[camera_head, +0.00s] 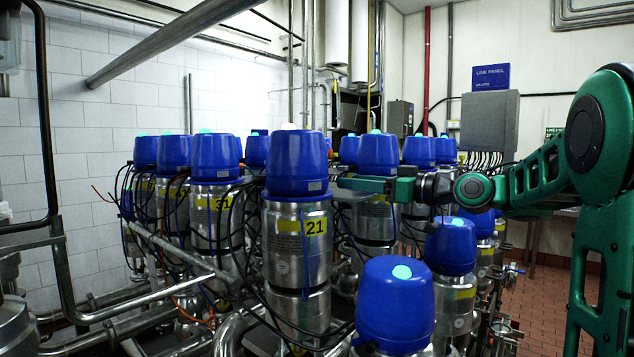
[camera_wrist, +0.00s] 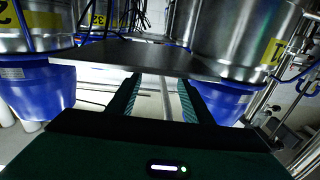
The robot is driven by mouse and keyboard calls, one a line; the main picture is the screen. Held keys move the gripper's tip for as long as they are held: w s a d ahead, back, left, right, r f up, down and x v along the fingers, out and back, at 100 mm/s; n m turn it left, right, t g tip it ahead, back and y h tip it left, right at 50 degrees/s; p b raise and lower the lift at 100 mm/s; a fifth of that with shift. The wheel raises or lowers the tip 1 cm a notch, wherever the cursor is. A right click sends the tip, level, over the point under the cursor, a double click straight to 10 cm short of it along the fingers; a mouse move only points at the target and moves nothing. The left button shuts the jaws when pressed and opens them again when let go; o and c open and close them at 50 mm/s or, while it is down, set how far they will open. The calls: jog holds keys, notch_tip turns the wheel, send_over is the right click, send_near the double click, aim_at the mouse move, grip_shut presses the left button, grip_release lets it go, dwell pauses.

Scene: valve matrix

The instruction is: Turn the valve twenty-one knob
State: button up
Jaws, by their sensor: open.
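Valve twenty-one is the steel cylinder (camera_head: 297,245) with a yellow "21" label, upright in the middle of the head view. Its blue cap (camera_head: 296,165) has a small pale knob (camera_head: 289,126) on top, lit white. My gripper (camera_head: 350,184) reaches in from the right, close to the cap's right side at its lower height; contact cannot be told. In the wrist view, which is upside down, the jaws (camera_wrist: 160,100) are apart with nothing gripped between them. A blue cap (camera_wrist: 222,100) under a yellow-labelled cylinder shows just right of the jaws; its number is only partly readable.
Other blue-capped valves crowd around, including a near one (camera_head: 395,305) at lower right and valve 31 (camera_head: 214,200) to the left. Black cables and steel pipes run between them. A flat grey plate (camera_wrist: 150,58) crosses the wrist view. A grey panel box (camera_head: 489,122) hangs behind.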

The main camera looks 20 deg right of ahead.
jog(key=x, duration=1)
jog(key=shift+w+a, duration=0.1)
jog(key=shift+w, duration=0.2)
